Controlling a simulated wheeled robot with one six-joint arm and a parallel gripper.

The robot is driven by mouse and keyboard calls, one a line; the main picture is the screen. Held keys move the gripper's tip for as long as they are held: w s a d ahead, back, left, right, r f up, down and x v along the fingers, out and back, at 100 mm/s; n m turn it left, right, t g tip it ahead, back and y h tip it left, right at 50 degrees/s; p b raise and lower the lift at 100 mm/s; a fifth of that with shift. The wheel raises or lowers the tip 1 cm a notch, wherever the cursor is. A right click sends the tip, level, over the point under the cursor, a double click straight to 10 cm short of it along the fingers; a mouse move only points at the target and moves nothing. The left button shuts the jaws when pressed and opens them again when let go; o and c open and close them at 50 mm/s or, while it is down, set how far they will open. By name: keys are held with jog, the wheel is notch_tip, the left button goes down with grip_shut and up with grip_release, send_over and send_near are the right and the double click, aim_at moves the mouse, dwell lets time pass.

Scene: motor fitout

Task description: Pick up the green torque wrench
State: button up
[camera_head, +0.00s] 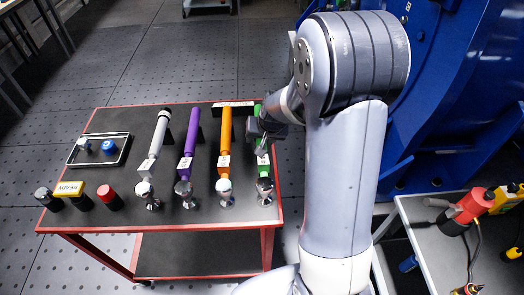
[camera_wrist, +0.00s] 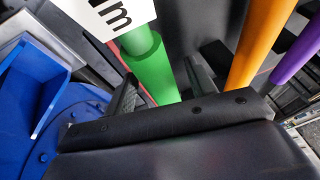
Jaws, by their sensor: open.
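The green torque wrench (camera_head: 263,166) lies at the right end of a row of wrenches on the red-edged cart, its silver head toward the near edge. In the wrist view, its green handle (camera_wrist: 151,68) runs between the two fingers of my gripper (camera_wrist: 160,92), with a white label above. My gripper also shows over the green handle in the head view (camera_head: 268,128), which hides part of it. The fingers are open, one on each side of the handle. I cannot tell whether they touch it.
An orange wrench (camera_head: 225,140) lies close beside the green one, then a purple wrench (camera_head: 190,145) and a grey one (camera_head: 157,140). A tray (camera_head: 75,163) and several small items sit at the cart's left. Blue machinery (camera_head: 455,110) stands at the right.

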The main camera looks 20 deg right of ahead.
grip_shut()
dwell(0.4)
jog(key=shift+r, duration=0.1)
